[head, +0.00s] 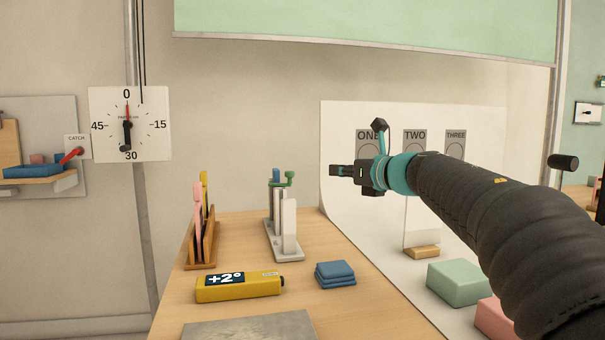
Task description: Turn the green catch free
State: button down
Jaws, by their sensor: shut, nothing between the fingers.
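The green catch (289,178) sits at the top of a small upright stand (290,225) with a pale grey base on the wooden table. My gripper (333,170) is in the air to the right of the catch, pointing left. Its fingers are shut and empty, and a gap shows between them and the catch in the picture. How far apart they are in depth I cannot tell.
A yellow "+2°" block (240,286), blue pads (335,274) and a wooden rack (201,242) stand on the table. A green block (459,283) lies at right. A white panel with ONE, TWO, THREE labels stands behind my arm. A red catch (72,155) is on the left wall.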

aim_at(293, 174)
jog(key=shift+n+g, duration=0.3)
jog(key=shift+n, duration=0.4)
jog(key=x, duration=0.5)
jog(key=p+x, duration=0.1)
jog(key=x, duration=0.4)
jog(key=p+x, duration=0.1)
jog(key=x, duration=0.4)
jog(key=shift+w+a+f, duration=0.1)
jog(key=shift+f, duration=0.25)
